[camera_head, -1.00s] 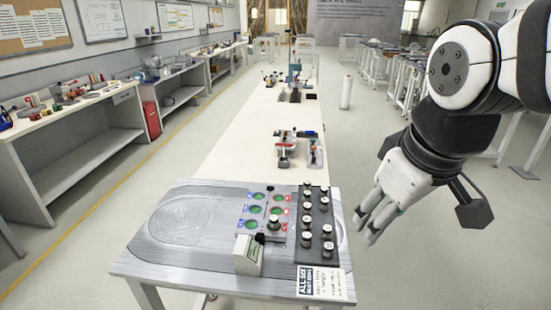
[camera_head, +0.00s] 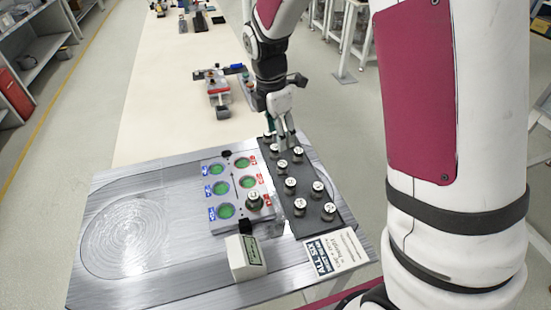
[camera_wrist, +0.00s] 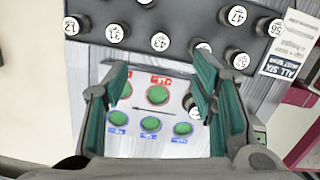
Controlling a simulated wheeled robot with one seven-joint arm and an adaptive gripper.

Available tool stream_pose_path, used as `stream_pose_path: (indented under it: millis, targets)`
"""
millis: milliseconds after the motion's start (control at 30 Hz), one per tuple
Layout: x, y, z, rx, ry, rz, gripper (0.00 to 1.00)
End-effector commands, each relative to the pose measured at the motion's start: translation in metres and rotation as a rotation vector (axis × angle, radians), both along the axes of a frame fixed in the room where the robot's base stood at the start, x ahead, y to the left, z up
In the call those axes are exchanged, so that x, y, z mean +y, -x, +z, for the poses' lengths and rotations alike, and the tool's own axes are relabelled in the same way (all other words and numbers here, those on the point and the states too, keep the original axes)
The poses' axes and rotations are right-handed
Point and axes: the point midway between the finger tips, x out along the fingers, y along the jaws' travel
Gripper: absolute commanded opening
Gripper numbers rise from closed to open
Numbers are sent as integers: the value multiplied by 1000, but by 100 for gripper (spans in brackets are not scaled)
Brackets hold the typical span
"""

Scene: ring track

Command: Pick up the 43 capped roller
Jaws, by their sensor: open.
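Black-and-white capped rollers stand upright in a dark tray (camera_head: 311,225) on the metal-topped table. In the wrist view, the cap that seems to read 43 (camera_wrist: 160,41) is in the tray row nearest the panel; its small digits are hard to read. It appears to be the roller (camera_head: 283,165) just in front of my gripper in the head view. My gripper (camera_head: 286,146) is over the tray's far half, pointing down. In the wrist view my gripper (camera_wrist: 162,68) is open with nothing between its green-lined fingers, and the cap shows just beyond the fingertips.
Neighbouring caps (camera_wrist: 115,32) stand close on both sides. A panel (camera_head: 234,184) with green round spots lies left of the tray, with one roller (camera_head: 254,201) standing on it. A small display box (camera_head: 246,257) and printed card (camera_head: 337,253) are near the front edge. The table's left side is clear.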

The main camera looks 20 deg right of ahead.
Motion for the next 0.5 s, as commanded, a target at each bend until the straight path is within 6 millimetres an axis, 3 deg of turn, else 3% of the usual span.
stream_pose_path:
  millis: [300,500]
  targets:
    - [-7,1,-58,5,1,-2,52]
    - [-9,0,-76,2,0,-2,52]
